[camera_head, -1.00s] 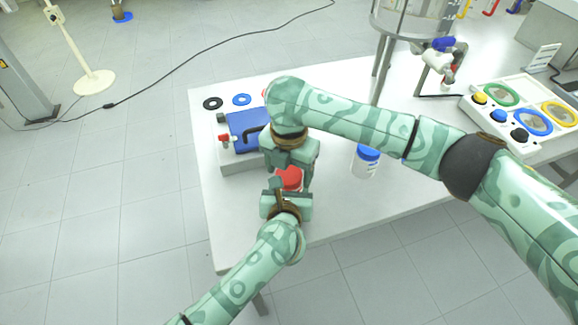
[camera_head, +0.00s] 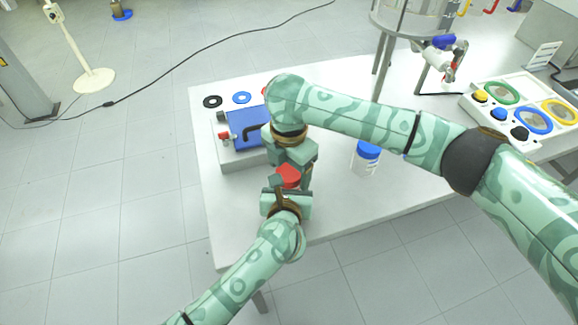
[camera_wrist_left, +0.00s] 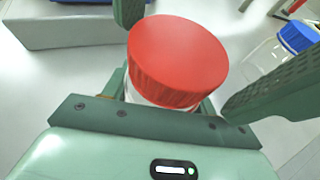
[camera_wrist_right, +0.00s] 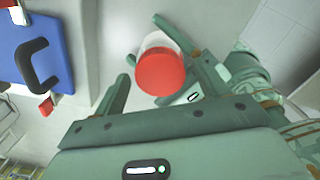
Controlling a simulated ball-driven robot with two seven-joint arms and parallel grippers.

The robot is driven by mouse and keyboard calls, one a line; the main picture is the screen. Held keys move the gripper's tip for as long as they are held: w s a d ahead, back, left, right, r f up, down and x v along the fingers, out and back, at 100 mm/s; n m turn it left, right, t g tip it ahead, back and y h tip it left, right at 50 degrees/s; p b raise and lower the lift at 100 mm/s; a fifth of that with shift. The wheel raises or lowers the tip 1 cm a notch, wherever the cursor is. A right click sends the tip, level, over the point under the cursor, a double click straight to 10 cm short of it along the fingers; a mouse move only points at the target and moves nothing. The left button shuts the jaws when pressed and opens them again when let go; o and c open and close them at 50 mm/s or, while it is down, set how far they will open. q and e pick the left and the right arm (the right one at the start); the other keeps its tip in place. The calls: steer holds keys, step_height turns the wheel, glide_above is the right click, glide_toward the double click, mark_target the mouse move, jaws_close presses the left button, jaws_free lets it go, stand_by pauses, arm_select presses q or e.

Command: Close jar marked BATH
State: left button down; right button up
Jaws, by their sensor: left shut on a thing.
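A clear jar with a red lid (camera_head: 289,176) is near the table's front left; its marking is hidden. The lid sits on top of the jar in the left wrist view (camera_wrist_left: 178,62). My left gripper (camera_head: 287,193) is shut on the jar's body, below the lid. My right gripper (camera_head: 292,166) is over the lid from above. In the right wrist view its fingers stand apart on either side of the lid (camera_wrist_right: 160,74), with gaps, so it is open. A second clear jar with a blue lid (camera_head: 368,151) stands to the right; its marking is unreadable.
A white device with a blue panel and black handle (camera_head: 246,131) is behind left. A button panel (camera_head: 515,112) is at right, a glass reactor (camera_head: 415,17) behind. The front right table is clear.

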steer(key=shift+r, duration=2.25)
steer(key=shift+c, duration=0.4)
step_height(320, 180, up, 4)
steer(key=n, duration=0.3)
steer(key=shift+f, duration=0.25)
steer(key=shift+f, duration=0.1)
steer(key=shift+f, duration=3.95)
